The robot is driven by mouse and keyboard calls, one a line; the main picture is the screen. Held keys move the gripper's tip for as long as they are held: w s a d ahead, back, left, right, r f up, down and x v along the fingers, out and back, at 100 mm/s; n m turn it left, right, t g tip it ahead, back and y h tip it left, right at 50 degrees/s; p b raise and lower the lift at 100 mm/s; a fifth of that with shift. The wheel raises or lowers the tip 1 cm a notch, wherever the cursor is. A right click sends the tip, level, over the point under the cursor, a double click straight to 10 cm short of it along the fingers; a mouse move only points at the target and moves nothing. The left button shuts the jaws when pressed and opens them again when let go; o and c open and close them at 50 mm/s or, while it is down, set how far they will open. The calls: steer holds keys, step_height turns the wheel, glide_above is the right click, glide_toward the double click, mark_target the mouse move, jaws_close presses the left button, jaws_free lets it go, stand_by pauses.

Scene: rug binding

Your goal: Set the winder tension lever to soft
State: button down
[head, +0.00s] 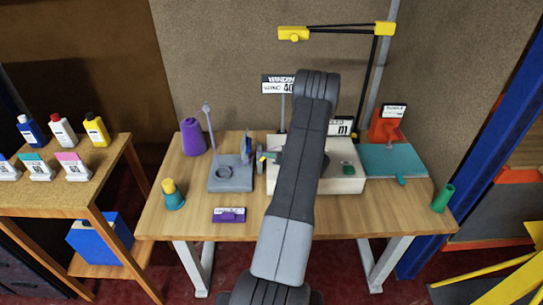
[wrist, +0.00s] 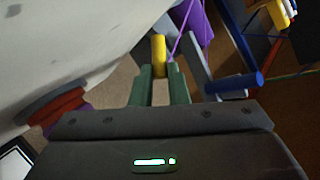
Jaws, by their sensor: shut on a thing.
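The winder is a cream box (head: 345,180) on the wooden table, partly hidden behind my arm in the head view. Its pale housing (wrist: 60,45) fills the upper left of the wrist view. My gripper (wrist: 159,75) has two green fingers closed on a yellow lever knob (wrist: 158,48) beside the housing. In the head view a small yellow piece (head: 262,157) shows at the box's left side, where my gripper is mostly hidden by my arm. I cannot read any soft marking or tell the lever's setting.
A grey stand with a thin post (head: 228,178) and a purple cone (head: 192,137) stand left of the winder. A purple-labelled block (head: 229,215) lies in front. A teal plate (head: 393,160) and red device (head: 385,126) are at right. A yellow-jointed lamp arm (head: 340,30) hangs above.

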steer(key=shift+a+r, duration=0.1)
steer(key=shift+r, duration=0.05)
steer(key=a+h, duration=0.1)
steer(key=r+n+h, duration=0.1)
steer(key=shift+a+n+g+h, duration=0.3)
steer(key=shift+a+g+h, duration=0.1)
steer(key=shift+a+r+n+g+h+b, duration=0.15)
steer(key=shift+a+n+h+b, duration=0.2)
steer(key=shift+a+h, duration=0.4)
steer(key=shift+a+r+n+g+h+b, duration=0.15)
steer(key=shift+a+n+h+b, duration=0.2)
steer(key=shift+h, duration=0.6)
steer(key=shift+a, duration=0.1)
steer(key=c, duration=1.4)
jaws_free()
steer(key=p+v, duration=0.1)
steer(key=v, duration=1.3)
